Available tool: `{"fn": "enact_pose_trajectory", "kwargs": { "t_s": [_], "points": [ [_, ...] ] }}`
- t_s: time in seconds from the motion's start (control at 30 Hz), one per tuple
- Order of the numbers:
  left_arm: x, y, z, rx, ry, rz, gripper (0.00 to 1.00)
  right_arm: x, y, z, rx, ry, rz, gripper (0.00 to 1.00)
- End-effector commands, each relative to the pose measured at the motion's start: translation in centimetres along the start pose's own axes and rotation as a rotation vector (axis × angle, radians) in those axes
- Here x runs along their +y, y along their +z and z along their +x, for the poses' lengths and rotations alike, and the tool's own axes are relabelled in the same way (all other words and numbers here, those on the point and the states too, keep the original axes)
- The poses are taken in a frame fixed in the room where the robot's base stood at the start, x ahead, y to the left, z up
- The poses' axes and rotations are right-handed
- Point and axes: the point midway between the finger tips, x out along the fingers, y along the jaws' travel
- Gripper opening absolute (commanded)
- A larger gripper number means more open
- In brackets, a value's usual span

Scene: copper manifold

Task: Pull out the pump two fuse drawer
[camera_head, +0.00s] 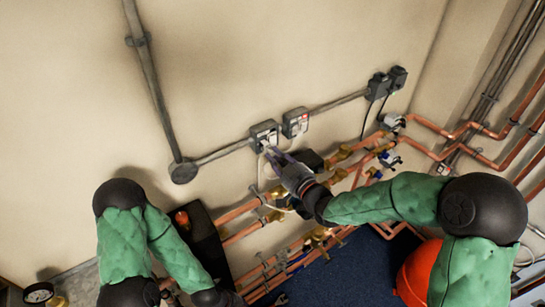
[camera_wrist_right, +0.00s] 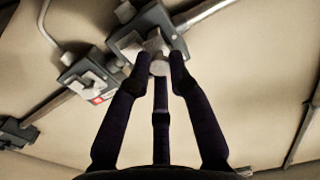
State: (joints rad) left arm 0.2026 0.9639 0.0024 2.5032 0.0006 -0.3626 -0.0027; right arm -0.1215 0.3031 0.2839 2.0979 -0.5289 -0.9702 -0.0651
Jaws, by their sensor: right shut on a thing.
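Two grey fuse boxes are on the wall: a left box (camera_head: 264,134) and a right box (camera_head: 295,122) with a red label. My right gripper (camera_head: 270,153) is at the left box. In the right wrist view its fingers (camera_wrist_right: 161,62) are shut around a pale fuse drawer (camera_wrist_right: 155,43) on that box (camera_wrist_right: 127,40). I cannot tell how far the drawer stands out. The red-labelled box (camera_wrist_right: 90,80) is beside it. I cannot read which pump each box serves. My left gripper (camera_head: 280,299) is low at the bottom edge, its fingers unclear.
Copper pipes (camera_head: 238,211) with brass valves run along the wall below the boxes. Grey conduit (camera_head: 222,152) joins the boxes. Two dark sockets (camera_head: 378,86) with cables are at the right. A red rounded object (camera_head: 420,270) stands near my right arm.

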Motion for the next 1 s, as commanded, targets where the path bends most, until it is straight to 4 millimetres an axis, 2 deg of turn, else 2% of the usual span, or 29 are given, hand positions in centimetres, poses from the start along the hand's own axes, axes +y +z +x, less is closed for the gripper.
{"fn": "enact_pose_trajectory", "kwargs": {
  "t_s": [0.4, 0.43, 0.5, 0.87, 1.0],
  "points": [
    [-0.1, 0.0, 0.4, 0.0, 0.0, 0.0, 0.4, 0.1, -0.4, -0.6, 0.008, 0.001, -0.002, 0.0],
    [-0.1, 0.0, 0.4, 0.0, 0.0, 0.0, 0.4, 0.1, -0.4, -0.6, 0.008, 0.001, -0.002, 0.23],
    [-0.1, 0.0, 0.4, 0.0, 0.0, 0.0, 0.4, 0.1, -0.4, -0.6, 0.008, 0.001, -0.002, 0.43],
    [-0.1, 0.0, 0.4, 0.0, 0.0, 0.0, 0.4, 0.0, -0.2, -0.7, 0.004, 0.001, -0.001, 0.44],
    [-0.1, 0.0, 0.4, 0.0, 0.0, 0.0, 0.4, 0.1, -0.2, -1.7, 0.003, 0.002, 0.0, 0.44]
  ]
}}
